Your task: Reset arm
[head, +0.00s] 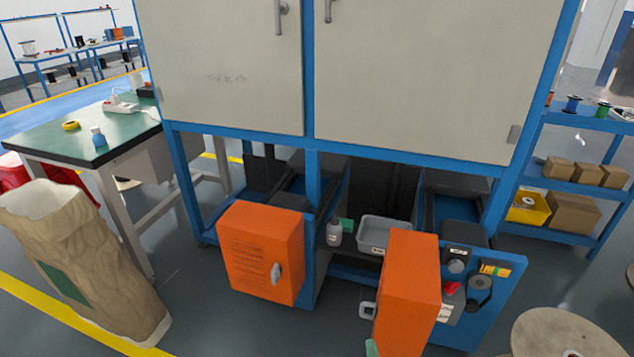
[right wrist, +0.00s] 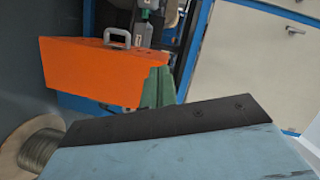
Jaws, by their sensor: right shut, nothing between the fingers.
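My right gripper (right wrist: 157,88) shows in the right wrist view as green fingers, shut and empty, in front of an orange door (right wrist: 95,72) with a grey handle (right wrist: 117,38). In the head view only a small green tip of the right gripper (head: 372,348) shows at the bottom edge, below the right orange door (head: 408,290). I cannot tell whether it touches the door. The left gripper is not in view.
The left orange door (head: 262,252) and right orange door stand out from the blue-framed machine. A grey tray (head: 384,235) and a bottle (head: 334,234) sit between them. A control panel (head: 478,285) is at right. A wooden spool (head: 565,335) stands at lower right, a sack (head: 85,260) at left.

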